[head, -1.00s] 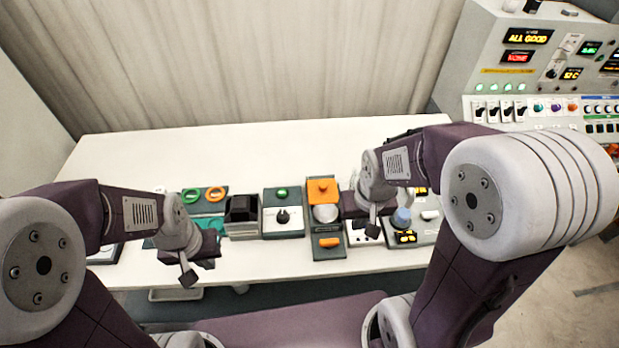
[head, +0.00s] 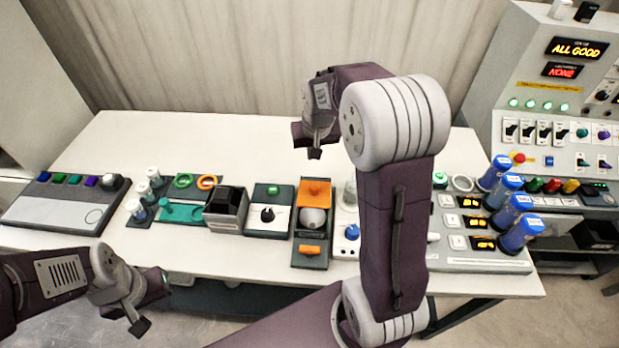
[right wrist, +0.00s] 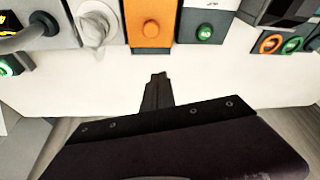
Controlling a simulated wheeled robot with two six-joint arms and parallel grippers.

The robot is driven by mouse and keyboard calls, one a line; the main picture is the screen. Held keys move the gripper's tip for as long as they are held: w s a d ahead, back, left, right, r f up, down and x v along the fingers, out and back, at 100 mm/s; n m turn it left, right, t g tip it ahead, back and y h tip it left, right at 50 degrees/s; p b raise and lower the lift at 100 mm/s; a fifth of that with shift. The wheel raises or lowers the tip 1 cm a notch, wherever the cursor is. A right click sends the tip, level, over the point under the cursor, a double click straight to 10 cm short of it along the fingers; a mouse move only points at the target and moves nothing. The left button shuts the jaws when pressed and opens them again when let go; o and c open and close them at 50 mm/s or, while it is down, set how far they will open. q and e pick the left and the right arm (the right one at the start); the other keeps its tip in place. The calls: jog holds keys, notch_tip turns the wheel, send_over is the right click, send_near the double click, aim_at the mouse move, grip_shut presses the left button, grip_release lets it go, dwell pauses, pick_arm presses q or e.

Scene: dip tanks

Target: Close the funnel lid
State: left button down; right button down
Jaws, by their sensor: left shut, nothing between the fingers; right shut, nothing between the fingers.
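The funnel unit has a dark base (head: 309,262) with a pale round funnel (head: 312,217) in its middle. An orange lid (head: 314,190) with a knob is at the back of the unit, off the funnel, whose top shows uncovered. The lid also shows in the right wrist view (right wrist: 151,22), at the top. My right gripper (head: 315,153) is shut and empty, above the table behind the lid and apart from it. Its shut fingers (right wrist: 158,76) point toward the lid in the right wrist view. My left gripper (head: 140,326) is shut and empty at the table's front left.
An orange block (head: 310,250) is at the unit's front. A dial box with a green button (head: 269,210) stands to its left, beside a black-topped box (head: 226,207). Blue-capped cylinders (head: 521,233) stand at the right. The back strip of the table (head: 220,140) is clear.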

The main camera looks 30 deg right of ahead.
send_near(312, 182)
jog(key=w+f, duration=0.1)
jog(key=w+d+f, duration=0.1)
jog(key=w+f, duration=0.2)
jog(key=w, duration=0.1)
jog(key=shift+d+f, duration=0.25)
jog(key=shift+f, duration=0.05)
jog(key=s, duration=0.1)
jog(key=s+a+p, duration=0.1)
jog(key=s, duration=0.1)
jog(key=shift+s+r, duration=0.15)
jog(key=shift+s, duration=0.1)
jog(key=shift+s+a, duration=0.1)
jog(key=shift+s, duration=0.25)
jog(key=shift+w, duration=0.15)
